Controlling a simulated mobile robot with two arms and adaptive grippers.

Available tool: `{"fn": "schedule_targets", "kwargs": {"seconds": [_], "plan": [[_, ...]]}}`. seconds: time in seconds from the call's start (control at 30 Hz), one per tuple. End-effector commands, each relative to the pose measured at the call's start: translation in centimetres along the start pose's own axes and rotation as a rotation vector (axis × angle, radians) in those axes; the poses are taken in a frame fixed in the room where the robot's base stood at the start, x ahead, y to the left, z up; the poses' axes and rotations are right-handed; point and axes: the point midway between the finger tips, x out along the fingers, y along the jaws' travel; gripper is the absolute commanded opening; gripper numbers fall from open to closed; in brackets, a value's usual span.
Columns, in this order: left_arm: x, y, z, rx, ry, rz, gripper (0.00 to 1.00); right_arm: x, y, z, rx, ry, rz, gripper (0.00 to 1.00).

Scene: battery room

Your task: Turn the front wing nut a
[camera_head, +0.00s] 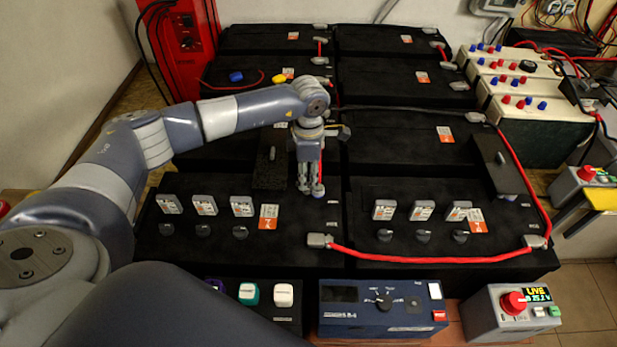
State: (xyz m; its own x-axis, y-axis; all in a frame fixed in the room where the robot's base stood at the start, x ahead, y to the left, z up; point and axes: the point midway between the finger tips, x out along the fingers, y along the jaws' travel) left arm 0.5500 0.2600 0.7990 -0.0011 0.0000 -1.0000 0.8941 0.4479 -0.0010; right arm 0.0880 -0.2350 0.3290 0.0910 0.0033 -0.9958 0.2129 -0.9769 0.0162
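My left gripper (310,190) points straight down over the back right part of the front left black battery (170,245). Its two fingers are close together, and I cannot tell whether they are shut or hold something small. I cannot make out a wing nut; the spot at the fingertips is partly hidden by the fingers. A red cable (430,260) runs from a grey terminal clamp (320,240), in front of the gripper, to another clamp (536,241) on the front right battery (365,190). My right gripper is not in view.
A blue meter (380,308) and a grey box with a red knob (512,312) stand in front. Caps and labelled tabs stick up from the front batteries. A red cabinet (185,50) stands at the back left. More batteries fill the back.

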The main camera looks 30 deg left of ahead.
Motion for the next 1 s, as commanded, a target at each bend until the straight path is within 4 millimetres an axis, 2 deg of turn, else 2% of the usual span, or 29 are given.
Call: {"fn": "schedule_targets", "kwargs": {"seconds": [0.03,0.2,0.43,0.6,1.0], "plan": [[-1.2,0.1,0.0,0.001,-0.002,0.005,0.3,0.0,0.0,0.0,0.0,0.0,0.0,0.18],[-5.0,0.2,0.0,-0.001,-0.003,0.005,0.3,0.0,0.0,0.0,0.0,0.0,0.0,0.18],[-8.8,0.1,0.0,-0.002,-0.002,0.003,0.3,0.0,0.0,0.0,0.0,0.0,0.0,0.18],[-9.9,0.1,0.0,-0.003,-0.001,0.002,0.3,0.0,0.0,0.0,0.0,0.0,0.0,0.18],[-10.1,0.1,0.0,-0.003,-0.001,0.001,0.3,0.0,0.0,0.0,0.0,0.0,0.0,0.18]]}}
